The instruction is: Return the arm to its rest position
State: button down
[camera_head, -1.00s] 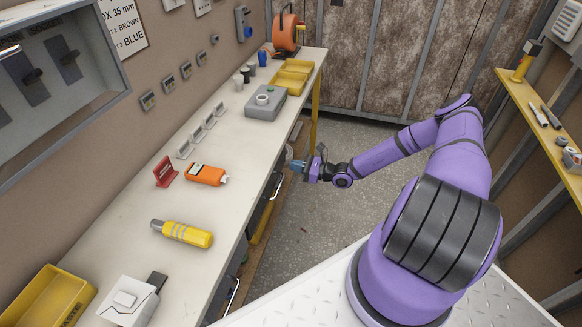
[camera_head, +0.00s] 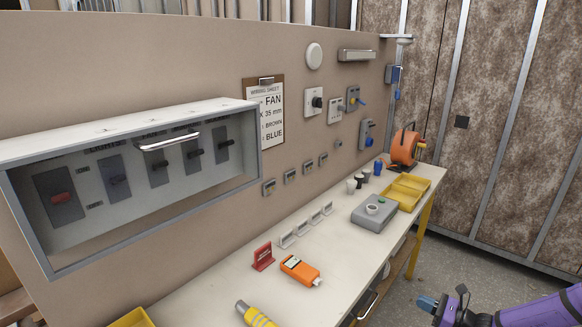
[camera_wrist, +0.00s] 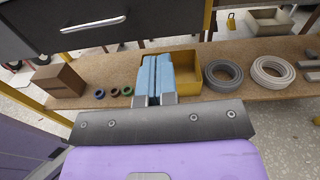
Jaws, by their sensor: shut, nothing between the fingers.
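My gripper (camera_head: 428,303) shows at the lower right of the head view, off the front edge of the bench, with part of my purple arm behind it. In the wrist view its blue fingers (camera_wrist: 156,78) are together with nothing between them. They point toward a lower wooden shelf (camera_wrist: 190,110) under the bench. The rest of my arm is outside the head view.
The bench top (camera_head: 215,298) holds an orange device (camera_head: 300,270), a red sign (camera_head: 263,257), a grey box (camera_head: 374,213) and yellow bins (camera_head: 405,190). A breaker panel (camera_head: 140,170) hangs on the wall. Under the bench are a drawer (camera_wrist: 90,25), a carton (camera_wrist: 62,82) and cable coils (camera_wrist: 223,76). Floor is free at right.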

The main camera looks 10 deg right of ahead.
jog(key=s+a+r+n+g+h, duration=0.2)
jog(key=a+r+n+g, duration=0.3)
jog(key=r, duration=0.7)
jog(key=s+a+r+n+g+h, duration=0.2)
jog(key=a+r+n+g, duration=0.15)
jog(key=r+n, duration=0.65)
jog(key=s+a+r+n+g+h, duration=0.1)
jog(key=a+r+n+g+h, duration=0.3)
jog(key=r, duration=1)
jog(key=s+a+r+n+t+h, duration=0.2)
jog(key=s+r+n, duration=0.1)
jog(key=s+r, duration=0.6)
jog(key=s+a+r+n+t+h, duration=0.2)
jog(key=s+a+r+n+t, duration=0.1)
jog(key=s+r, duration=0.7)
jog(key=shift+s+a+n+h, duration=0.15)
jog(key=shift+s+n+h, duration=0.15)
jog(key=shift+s+n, duration=0.75)
jog(key=shift+s+m, duration=0.2)
jog(key=shift+m, duration=0.05)
